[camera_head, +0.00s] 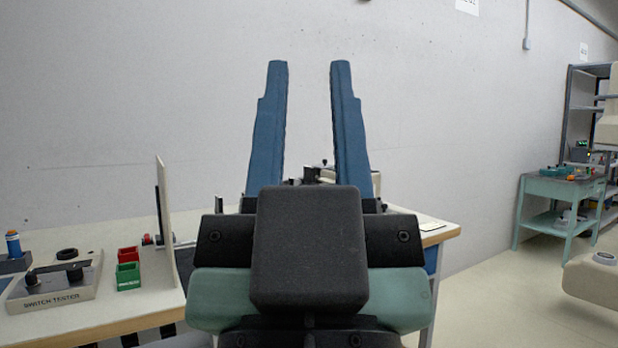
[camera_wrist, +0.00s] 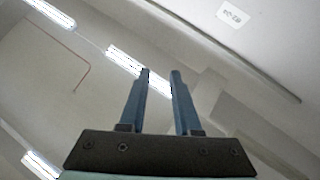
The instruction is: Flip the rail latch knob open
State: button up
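My gripper (camera_head: 309,66) rises in the middle of the head view, its two blue fingers pointing up and standing apart with nothing between them. In the wrist view my gripper (camera_wrist: 160,73) also shows empty, against ceiling and wall. I cannot make out a rail latch knob for certain. A small red knob-like part (camera_head: 147,240) sits low beside an upright beige panel (camera_head: 165,205) on the table, left of my gripper and apart from it. Dark parts (camera_head: 311,174) show behind the fingers, mostly hidden by my gripper.
The table (camera_head: 140,310) holds a switch tester box (camera_head: 55,287), a red bin (camera_head: 128,254), a green bin (camera_head: 128,276) and a blue-topped cylinder (camera_head: 13,244). A green cart (camera_head: 560,190) stands far right by shelves.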

jog(key=shift+r, duration=0.1)
jog(key=shift+c, duration=1.2)
jog(key=shift+r+p, duration=0.3)
jog(key=shift+p, duration=0.1)
grip_shut()
notch_tip(320, 180, up, 22)
jog(key=p, duration=2.2)
jog(key=shift+w, duration=0.15)
